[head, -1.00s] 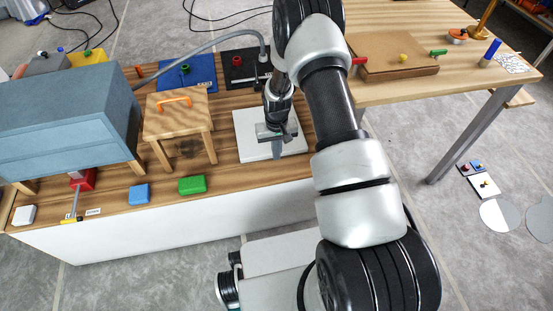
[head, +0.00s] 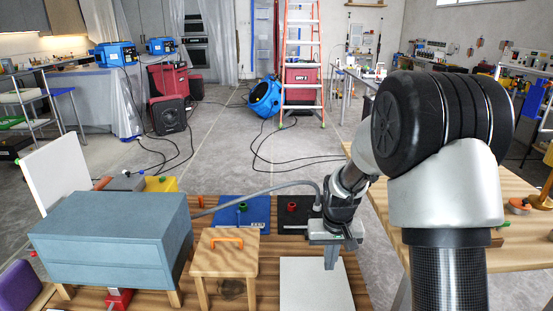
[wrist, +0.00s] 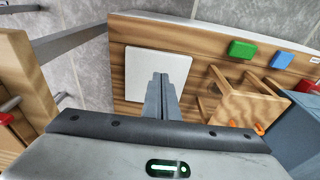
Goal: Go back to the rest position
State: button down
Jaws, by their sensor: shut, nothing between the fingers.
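My gripper (head: 331,256) is shut and empty. In the head view it hangs above the white square plate (head: 316,285) on the wooden bench, with its fingers pointing down. In the wrist view the closed fingers (wrist: 161,82) show in front of the white plate (wrist: 157,62), apart from it as far as I can tell. My arm reaches in from the right side of the head view.
A small wooden stool (head: 225,259) with an orange handle and a blue-grey cabinet (head: 112,240) stand left of the gripper. Blue (head: 243,211) and black (head: 296,217) panels lie behind. Another wooden table is at the right. Green (wrist: 242,49) and blue (wrist: 282,60) blocks lie near the bench edge.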

jog(key=s+r+t, duration=0.1)
jog(key=s+r, duration=0.4)
jog(key=r, duration=0.3)
jog(key=s+r+t, duration=0.1)
jog(key=s+r, duration=0.4)
jog(key=r, duration=0.4)
jog(key=s+r+t, duration=0.1)
jog(key=s+r, duration=0.2)
jog(key=s, duration=0.4)
jog(key=s+r+t, duration=0.1)
jog(key=s+r, duration=0.2)
jog(key=s, duration=0.5)
notch_tip(320, 180, up, 22)
jog(key=p, duration=2.2)
jog(key=shift+s+a+f, duration=0.15)
jog(key=shift+s+a, duration=0.1)
jog(key=shift+s, duration=0.05)
